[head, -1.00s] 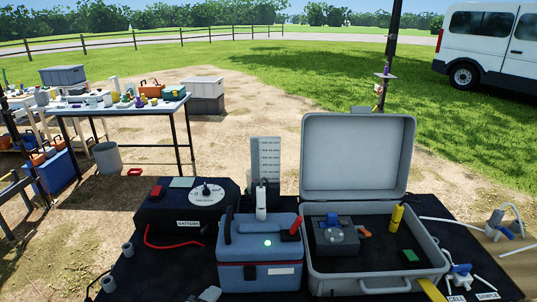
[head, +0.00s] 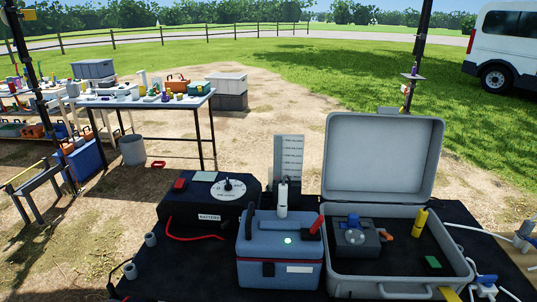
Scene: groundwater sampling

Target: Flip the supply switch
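A black battery box (head: 190,228) stands at the left of the black-topped work table. It has a red rocker-like part (head: 180,184) on its top left, a pale green patch, and a round white dial (head: 228,190) with a dark knob. A red cable runs along its front. No part in view is readably labelled as the supply switch, and the setting of the red part is too small to tell. Neither of my grippers is in view.
A blue cooler-like box (head: 280,255) with a lit green light stands in front of the battery box's right side. An open grey case (head: 385,165) holds a pump-like unit (head: 356,240) and a yellow cylinder (head: 420,222). A side table (head: 150,101) with supplies stands back left.

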